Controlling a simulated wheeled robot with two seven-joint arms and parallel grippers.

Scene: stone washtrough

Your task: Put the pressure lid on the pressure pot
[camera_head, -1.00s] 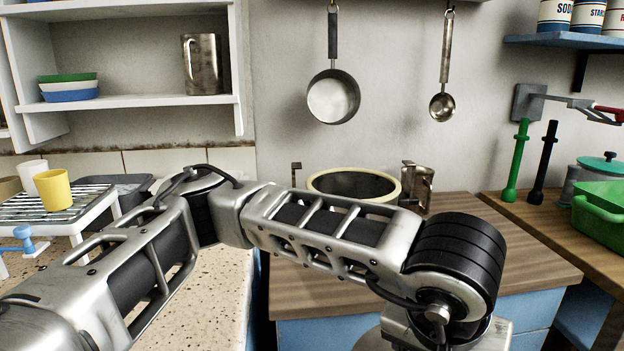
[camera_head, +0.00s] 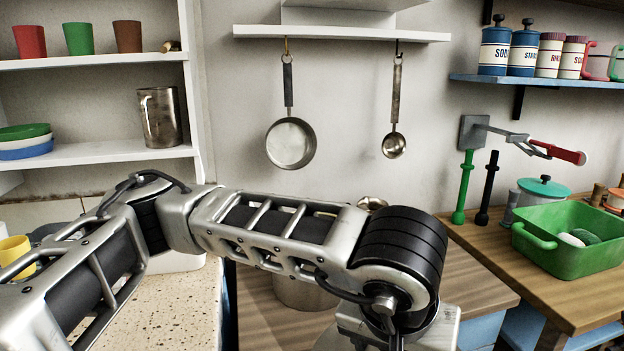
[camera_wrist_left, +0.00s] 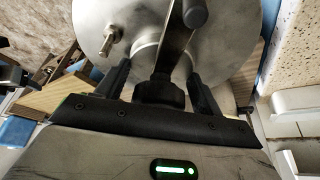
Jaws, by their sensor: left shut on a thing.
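The pressure lid (camera_wrist_left: 220,45) is a round grey metal disc with a small valve stub and a bar across it, in the left wrist view. My left gripper (camera_wrist_left: 160,88) is shut on the lid's dark central knob, one finger on each side. In the head view my left arm crosses the middle and its gripper is out of frame. The silver body of the pressure pot (camera_head: 303,291) shows below my arm on the wooden worktop. Its rim is hidden behind the arm, so I cannot tell whether the lid touches it. My right gripper is not in view.
A green basin (camera_head: 568,243) stands on the right worktop, near a teal-lidded canister (camera_head: 542,191). A pan (camera_head: 291,143) and a ladle (camera_head: 394,145) hang on the back wall. Bare wooden worktop (camera_head: 465,285) lies right of my arm.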

